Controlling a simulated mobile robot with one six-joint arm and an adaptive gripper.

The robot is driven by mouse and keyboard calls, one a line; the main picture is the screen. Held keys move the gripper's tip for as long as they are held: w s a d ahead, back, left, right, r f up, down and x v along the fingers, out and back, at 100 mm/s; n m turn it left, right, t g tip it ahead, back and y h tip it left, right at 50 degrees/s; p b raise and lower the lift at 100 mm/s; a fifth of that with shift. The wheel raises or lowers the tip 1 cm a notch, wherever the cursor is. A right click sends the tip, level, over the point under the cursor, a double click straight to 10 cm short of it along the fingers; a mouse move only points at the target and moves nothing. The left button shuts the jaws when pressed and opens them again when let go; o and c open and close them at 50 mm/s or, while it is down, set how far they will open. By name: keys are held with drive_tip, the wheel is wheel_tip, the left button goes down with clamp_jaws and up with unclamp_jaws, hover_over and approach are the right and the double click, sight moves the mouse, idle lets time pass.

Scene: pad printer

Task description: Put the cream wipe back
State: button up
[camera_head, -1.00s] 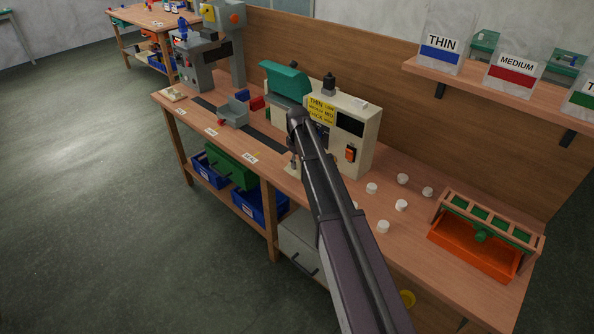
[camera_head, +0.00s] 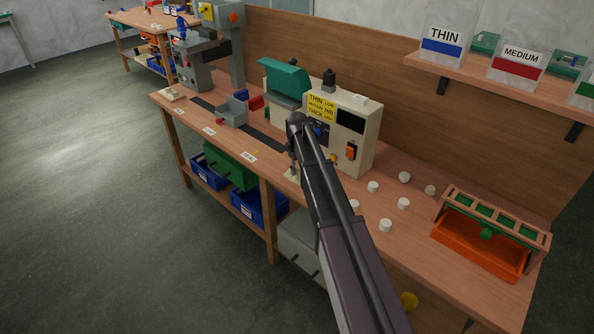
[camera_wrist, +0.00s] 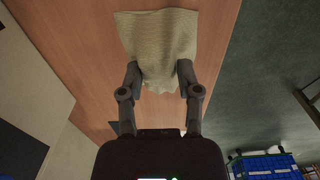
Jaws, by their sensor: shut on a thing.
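The cream wipe (camera_wrist: 158,38) is a crumpled, ribbed cloth, pinched between the two fingers of my gripper (camera_wrist: 158,73) in the wrist view. Its wide end spreads out over the wooden bench top beyond the fingertips. In the head view my arm hides most of my gripper (camera_head: 293,165), which is low over the front of the bench before the beige machine. A small pale part of the wipe (camera_head: 291,178) shows below it. I cannot tell whether the wipe touches the bench.
The beige machine (camera_head: 365,108) with a yellow note stands behind my gripper. Several white round pieces (camera_head: 385,225) are scattered to the right, before an orange tray (camera_head: 480,243). A small cream item (camera_head: 172,95) lies at the bench's far left. A sign shelf (camera_head: 500,75) is above.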

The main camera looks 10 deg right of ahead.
sight(297, 168)
drive_tip(key=o, duration=1)
drive_tip(key=shift+r, duration=0.1)
wheel_tip(297, 168, up, 12)
drive_tip(key=p, duration=1.2)
idle(0.5)
drive_tip(key=s+m, duration=0.2)
drive_tip(key=s, duration=0.7)
drive_tip(key=s+m, duration=0.2)
drive_tip(key=s, duration=0.8)
drive_tip(key=s+m, duration=0.3)
drive_tip(key=s, duration=0.7)
drive_tip(key=shift+s, duration=0.1)
